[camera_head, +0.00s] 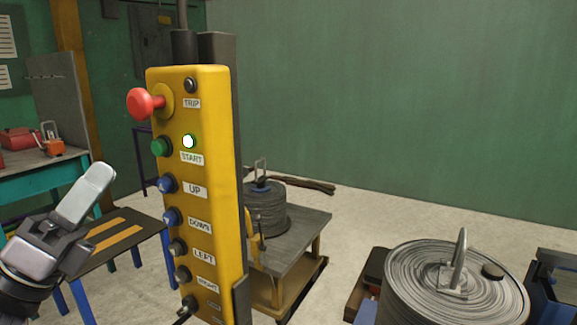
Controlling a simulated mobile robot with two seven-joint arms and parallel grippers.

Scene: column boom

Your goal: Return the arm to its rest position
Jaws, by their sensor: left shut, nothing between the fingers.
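My left gripper (88,193) comes in from the lower left. Its grey fingers are closed together, with nothing visible between them, and they point up and right. It is apart from the yellow control pendant (218,175), in the picture to the left of its button column. The pendant hangs upright and carries a red mushroom button (144,103), a green START button (160,147), blue UP and DOWN buttons and dark ones below. A small lamp (188,141) beside START shows white-green. My right gripper is not in view.
A reel-like weight (462,285) with a lifting eye stands at the lower right. Another stands on a low cart (300,240) behind the pendant. A striped low table (115,238) is behind my gripper. A teal bench (55,165) holds red items. The floor by the green wall is mostly clear.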

